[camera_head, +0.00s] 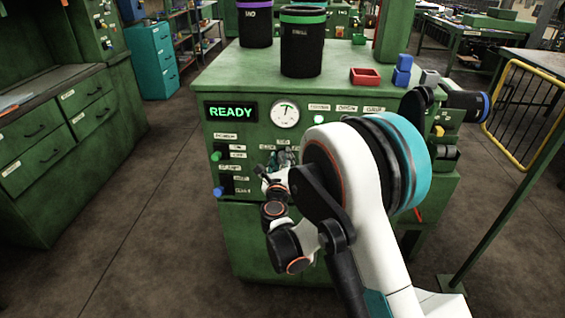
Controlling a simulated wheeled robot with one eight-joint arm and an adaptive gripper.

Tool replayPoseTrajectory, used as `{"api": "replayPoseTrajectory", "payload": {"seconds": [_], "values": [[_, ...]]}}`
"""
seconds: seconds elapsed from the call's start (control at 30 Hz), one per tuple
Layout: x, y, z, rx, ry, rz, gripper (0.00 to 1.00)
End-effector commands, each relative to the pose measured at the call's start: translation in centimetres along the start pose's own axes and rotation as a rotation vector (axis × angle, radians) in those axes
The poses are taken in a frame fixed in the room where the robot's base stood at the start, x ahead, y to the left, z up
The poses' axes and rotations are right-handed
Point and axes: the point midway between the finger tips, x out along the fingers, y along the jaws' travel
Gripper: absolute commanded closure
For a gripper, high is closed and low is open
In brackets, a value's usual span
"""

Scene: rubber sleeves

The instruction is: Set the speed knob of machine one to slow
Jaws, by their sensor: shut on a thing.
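The green machine (245,240) stands in the middle, with a lit READY display (231,112) and a round dial gauge (285,114) on its front panel. My gripper (279,162) is at the panel, below the gauge, partly hidden by my own wrist and arm. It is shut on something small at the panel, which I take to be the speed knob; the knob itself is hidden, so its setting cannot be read. Switches with a green button (216,156) and a blue button (218,191) sit to the left of my gripper. The panel labels are too small to read surely.
On the machine top stand a green-rimmed black bin (302,45), a purple-rimmed bin (255,25), a red tray (365,77) and blue blocks (402,70). A yellow-railed barrier (525,105) stands at right. Green drawers (50,140) stand at left, with clear floor between.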

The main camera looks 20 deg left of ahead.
Motion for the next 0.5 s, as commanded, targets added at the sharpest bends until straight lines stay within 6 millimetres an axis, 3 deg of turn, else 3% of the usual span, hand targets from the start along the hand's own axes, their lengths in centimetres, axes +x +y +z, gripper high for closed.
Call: {"api": "replayPoseTrajectory", "payload": {"seconds": [0.5], "values": [[0.0,0.19,0.03,-0.354,-0.001,0.001,0.9]]}}
